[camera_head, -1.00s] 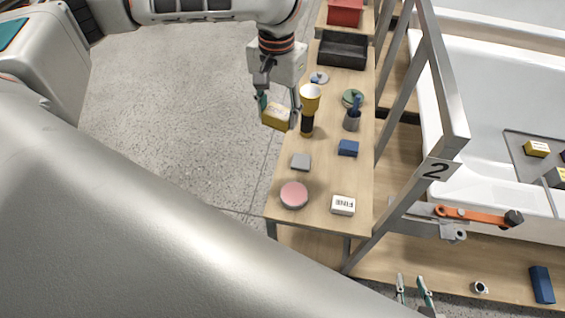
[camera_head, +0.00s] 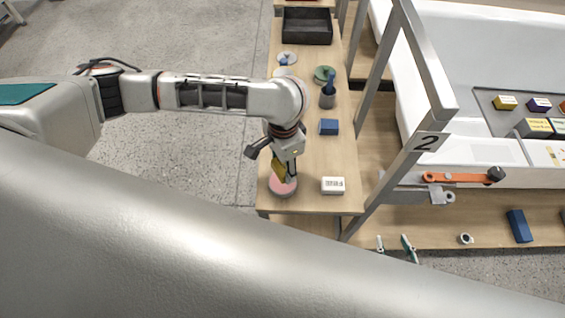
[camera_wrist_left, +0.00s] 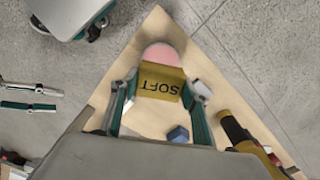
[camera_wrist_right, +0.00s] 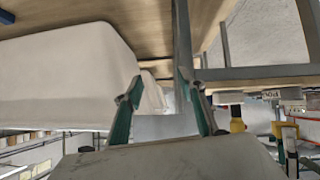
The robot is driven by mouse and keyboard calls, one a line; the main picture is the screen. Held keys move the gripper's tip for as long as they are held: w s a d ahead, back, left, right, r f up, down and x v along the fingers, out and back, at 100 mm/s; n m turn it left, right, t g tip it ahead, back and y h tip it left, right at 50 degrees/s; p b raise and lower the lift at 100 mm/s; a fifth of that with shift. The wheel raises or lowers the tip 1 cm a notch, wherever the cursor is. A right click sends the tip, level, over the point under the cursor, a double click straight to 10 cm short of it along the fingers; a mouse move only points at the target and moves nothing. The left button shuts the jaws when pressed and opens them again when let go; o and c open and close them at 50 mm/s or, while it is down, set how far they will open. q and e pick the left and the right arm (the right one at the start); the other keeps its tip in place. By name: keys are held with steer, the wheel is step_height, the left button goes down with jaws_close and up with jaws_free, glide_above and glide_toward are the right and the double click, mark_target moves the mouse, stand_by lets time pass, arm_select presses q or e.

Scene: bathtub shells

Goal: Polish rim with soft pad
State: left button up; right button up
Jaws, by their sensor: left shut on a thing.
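My left gripper (camera_head: 284,173) is shut on a yellow soft pad (camera_wrist_left: 160,82) marked SOFT. It holds the pad at the pink round disc (camera_head: 284,188) near the front of the wooden bench. The pad overlaps the disc in the left wrist view (camera_wrist_left: 163,53); I cannot tell whether they touch. The white bathtub shell (camera_head: 408,112) with its rim stands at the right, behind a grey metal frame. My right gripper (camera_head: 395,246) is low at the bottom of the head view; in the right wrist view (camera_wrist_right: 166,95) its fingers are apart and empty.
The bench (camera_head: 312,165) carries a white FINE block (camera_head: 333,186), a blue block (camera_head: 328,127), a cup with a blue tool (camera_head: 328,97) and a dark tray (camera_head: 307,26).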

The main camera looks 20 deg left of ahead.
arm_select(q)
step_height(320, 180, down, 2)
steer(key=b, duration=0.2)
steer(key=shift+f+b, duration=0.1)
steer(key=shift+b, duration=0.2)
steer(key=shift+f+b, duration=0.15)
steer(key=shift+b, duration=0.25)
step_height(320, 180, down, 3)
steer(key=b, duration=0.5)
arm_select(e)
step_height(320, 180, down, 7)
steer(key=a, duration=0.2)
steer(key=shift+f+y, duration=0.2)
steer(key=shift+y, duration=0.1)
steer(key=shift+w, duration=0.1)
arm_select(q)
steer(key=shift+f, duration=0.4)
arm_select(e)
steer(key=shift+w+r, duration=0.15)
steer(key=shift+r, duration=0.5)
stand_by(1.7)
arm_select(q)
steer(key=shift+s+a+f+p, duration=0.15)
steer(key=shift+f+p, duration=0.1)
steer(key=shift+p, duration=0.35)
arm_select(e)
steer(key=shift+w+r, duration=0.1)
steer(key=shift+r, duration=0.35)
stand_by(1.6)
